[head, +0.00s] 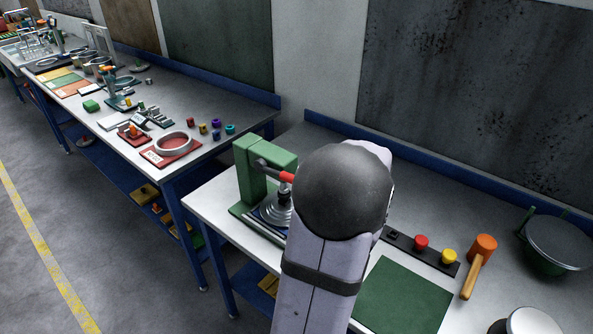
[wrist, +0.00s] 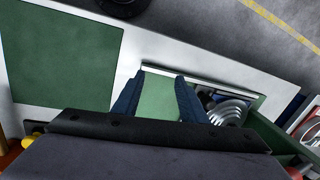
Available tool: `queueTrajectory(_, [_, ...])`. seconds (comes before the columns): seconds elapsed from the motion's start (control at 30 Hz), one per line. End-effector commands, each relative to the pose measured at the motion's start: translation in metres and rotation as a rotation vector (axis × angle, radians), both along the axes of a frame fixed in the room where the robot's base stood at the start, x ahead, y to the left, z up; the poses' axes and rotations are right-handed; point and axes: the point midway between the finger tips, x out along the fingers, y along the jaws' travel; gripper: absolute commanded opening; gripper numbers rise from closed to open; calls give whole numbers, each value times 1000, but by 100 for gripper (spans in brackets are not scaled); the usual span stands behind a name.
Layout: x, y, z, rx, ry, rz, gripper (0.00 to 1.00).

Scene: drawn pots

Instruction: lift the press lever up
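The green press (head: 262,160) stands on the near bench, left of my arm. Its grey lever (head: 268,167) leans out toward my arm and ends in a red grip (head: 287,177), partly hidden behind my arm. The press's ringed metal part (head: 272,210) sits below the lever; it also shows in the wrist view (wrist: 231,112). My gripper (wrist: 160,80) has two blue fingers apart with nothing held between them, over a green plate. The lever is not clearly seen in the wrist view, and my arm hides my gripper in the head view.
A dark strip with a red button (head: 421,242) and a yellow button (head: 449,257) lies right of my arm. A mallet (head: 481,250), a green mat (head: 402,297) and a lidded green pot (head: 556,245) are further right. A second bench with many items stands left.

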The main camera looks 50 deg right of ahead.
Motion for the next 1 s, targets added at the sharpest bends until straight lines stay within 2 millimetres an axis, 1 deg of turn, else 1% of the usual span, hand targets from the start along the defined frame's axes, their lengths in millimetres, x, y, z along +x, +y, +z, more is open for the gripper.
queueTrajectory(0.03, [-2, -20, 12, -10, -39, -25, 39])
queueTrajectory(0.13, [7, -50, 33, -39, -126, -3, 39])
queueTrajectory(0.17, [12, -58, 41, -52, -155, 20, 39])
queueTrajectory(0.2, [23, -67, 52, -72, -198, 62, 39])
queueTrajectory(0.27, [40, -78, 71, -109, -262, 143, 39])
queueTrajectory(0.3, [51, -85, 84, -138, -304, 200, 39])
queueTrajectory(0.37, [66, -92, 107, -188, -364, 294, 39])
queueTrajectory(0.4, [75, -95, 122, -223, -405, 362, 39])
queueTrajectory(0.5, [95, -95, 153, -311, -495, 545, 39])
queueTrajectory(0.6, [108, -87, 172, -383, -569, 724, 39])
queueTrajectory(0.7, [115, -75, 178, -434, -619, 884, 39])
queueTrajectory(0.8, [115, -67, 179, -478, -634, 1013, 39])
queueTrajectory(0.9, [115, -65, 179, -514, -636, 1097, 39])
queueTrajectory(1.0, [115, -65, 179, -538, -633, 1140, 39])
